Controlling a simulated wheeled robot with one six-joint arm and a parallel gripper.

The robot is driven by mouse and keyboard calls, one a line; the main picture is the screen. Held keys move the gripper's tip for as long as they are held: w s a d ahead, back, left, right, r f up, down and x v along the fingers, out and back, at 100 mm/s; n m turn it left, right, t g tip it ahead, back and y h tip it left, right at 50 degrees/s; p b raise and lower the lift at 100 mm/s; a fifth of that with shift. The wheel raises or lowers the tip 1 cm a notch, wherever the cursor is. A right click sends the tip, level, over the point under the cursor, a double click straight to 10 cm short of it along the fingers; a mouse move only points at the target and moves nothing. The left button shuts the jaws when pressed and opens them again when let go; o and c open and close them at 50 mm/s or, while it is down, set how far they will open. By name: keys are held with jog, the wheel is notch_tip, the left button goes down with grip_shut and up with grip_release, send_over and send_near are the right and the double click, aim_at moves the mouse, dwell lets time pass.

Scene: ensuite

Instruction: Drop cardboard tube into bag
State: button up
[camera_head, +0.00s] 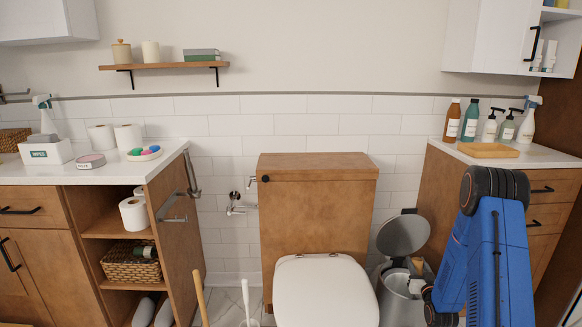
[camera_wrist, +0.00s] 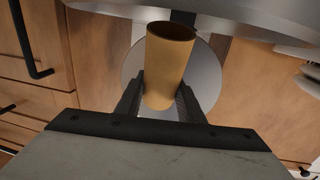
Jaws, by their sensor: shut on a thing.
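The cardboard tube (camera_wrist: 168,72) is tan, open-ended and hollow. In the wrist view it sits between the two dark fingers of my gripper (camera_wrist: 162,88), which is shut on it. In the head view my gripper (camera_head: 413,274) is small and partly hidden by my blue arm, at the mouth of a grey metal bin (camera_head: 398,306). A tan patch beside it looks like the tube (camera_head: 427,271). The bin's round lid (camera_head: 403,235) stands open behind. I cannot make out a bag clearly in either view; the bin's inside is mostly hidden.
The toilet (camera_head: 322,290) stands left of the bin, its wooden tank housing (camera_head: 318,200) behind. A wooden drawer cabinet (camera_head: 440,180) with several bottles on top is at right. At left, a counter (camera_head: 100,172) holds rolls and wipes. A brush (camera_head: 246,300) stands left of the toilet.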

jog(key=shift+f, duration=2.75)
jog(key=o, duration=1.1)
jog(key=s, duration=0.5)
jog(key=s+a, duration=0.1)
jog(key=s, duration=1.1)
jog(key=shift+s+a, duration=0.2)
jog(key=shift+a, duration=0.2)
jog(key=shift+w+r, duration=0.1)
